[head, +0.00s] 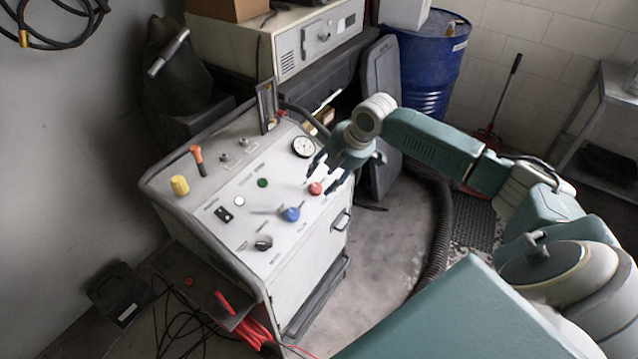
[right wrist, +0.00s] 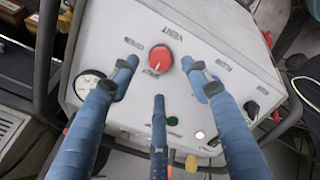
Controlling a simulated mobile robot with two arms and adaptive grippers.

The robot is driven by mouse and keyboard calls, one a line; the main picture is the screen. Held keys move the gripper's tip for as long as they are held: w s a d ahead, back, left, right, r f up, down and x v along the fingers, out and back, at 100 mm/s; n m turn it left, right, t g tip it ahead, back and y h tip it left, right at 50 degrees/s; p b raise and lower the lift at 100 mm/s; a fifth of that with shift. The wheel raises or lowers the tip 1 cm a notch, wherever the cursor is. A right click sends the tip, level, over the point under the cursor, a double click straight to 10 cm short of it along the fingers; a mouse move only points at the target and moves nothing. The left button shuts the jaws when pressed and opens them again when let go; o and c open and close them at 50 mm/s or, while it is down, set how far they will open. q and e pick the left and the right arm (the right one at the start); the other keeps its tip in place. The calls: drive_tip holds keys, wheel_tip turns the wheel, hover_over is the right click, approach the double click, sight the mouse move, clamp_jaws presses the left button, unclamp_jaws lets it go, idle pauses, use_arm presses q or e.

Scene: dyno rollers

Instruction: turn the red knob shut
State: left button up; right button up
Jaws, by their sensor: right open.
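The red knob (head: 315,188) sits on the sloped white top panel of the control cabinet (head: 318,248), near its right edge. In the right wrist view the red knob (right wrist: 161,52) is near the top middle, with a pale pointer mark on its cap. My right gripper (head: 327,177) is open just above the knob, fingers pointing down at the panel. In the right wrist view its three blue fingers (right wrist: 160,76) are spread, two on either side of the knob and one below it. I cannot tell whether any finger touches it. My left gripper is not in view.
A blue knob (head: 291,214), a pressure gauge (head: 303,147), a green button (head: 262,182), an orange-handled lever (head: 198,158) and a yellow knob (head: 180,186) share the panel. A blue drum (head: 425,62) stands behind. A black hose (head: 440,235) lies on the floor at right.

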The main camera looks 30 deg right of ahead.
drive_tip(key=a+v, duration=0.1)
drive_tip(key=v, duration=0.5)
drive_tip(key=shift+d+r, duration=0.2)
drive_tip(key=shift+d, duration=0.3)
drive_tip(key=shift+s+a+f, duration=0.1)
